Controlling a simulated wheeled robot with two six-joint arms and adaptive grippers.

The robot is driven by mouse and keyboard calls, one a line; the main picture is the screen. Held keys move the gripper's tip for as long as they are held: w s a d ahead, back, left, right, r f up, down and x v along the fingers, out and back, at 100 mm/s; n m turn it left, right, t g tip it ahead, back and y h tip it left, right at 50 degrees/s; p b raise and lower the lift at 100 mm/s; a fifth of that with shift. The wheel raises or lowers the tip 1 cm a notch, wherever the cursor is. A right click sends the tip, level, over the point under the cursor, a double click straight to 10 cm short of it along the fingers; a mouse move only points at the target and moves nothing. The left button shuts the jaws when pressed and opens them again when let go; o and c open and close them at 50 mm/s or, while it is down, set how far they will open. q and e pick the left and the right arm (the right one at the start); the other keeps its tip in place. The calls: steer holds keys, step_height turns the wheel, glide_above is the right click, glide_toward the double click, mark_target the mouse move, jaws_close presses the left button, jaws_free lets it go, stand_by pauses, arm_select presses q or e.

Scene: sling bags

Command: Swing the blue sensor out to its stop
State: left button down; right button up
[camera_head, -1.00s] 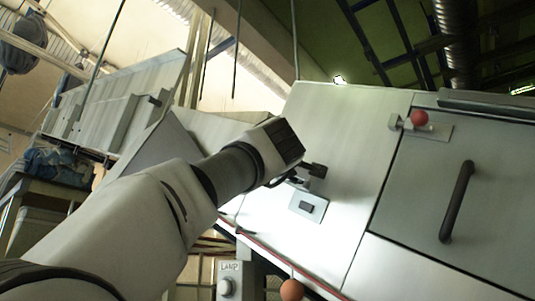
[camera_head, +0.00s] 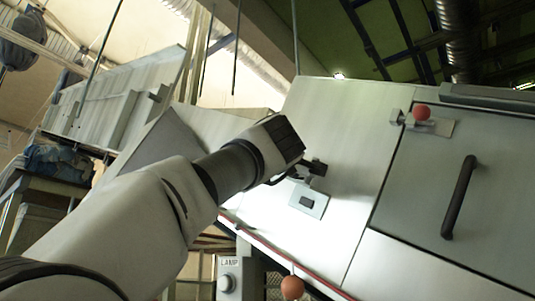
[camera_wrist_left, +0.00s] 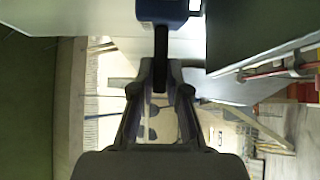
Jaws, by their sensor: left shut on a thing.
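The blue sensor (camera_wrist_left: 168,10) is at the top edge of the left wrist view, cut off by the frame. A black bar (camera_wrist_left: 161,48) runs down from it between my left gripper's fingers. My left gripper (camera_wrist_left: 160,82) is shut on this bar, with the blue body just beyond the fingertips. In the head view my left wrist reaches the grey cabinet front (camera_head: 345,130), near a plate with a dark square (camera_head: 307,201). My forearm and wrist hide most of the gripper there, and I cannot make out the blue colour. My right gripper is in neither view.
Right of my wrist are a red ball knob on a latch (camera_head: 421,112) and a door with a black bar handle (camera_head: 459,197). Below are an orange ball (camera_head: 292,288) and a knob box labelled LAMP (camera_head: 227,282). Another grey cabinet (camera_head: 110,105) stands at the left.

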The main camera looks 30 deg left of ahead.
arm_select(q)
steer(key=shift+s+r, duration=0.15)
stand_by(0.5)
steer(key=c, duration=1.2)
jaws_free()
steer(key=shift+o, duration=0.2)
steer(key=shift+a, duration=0.15)
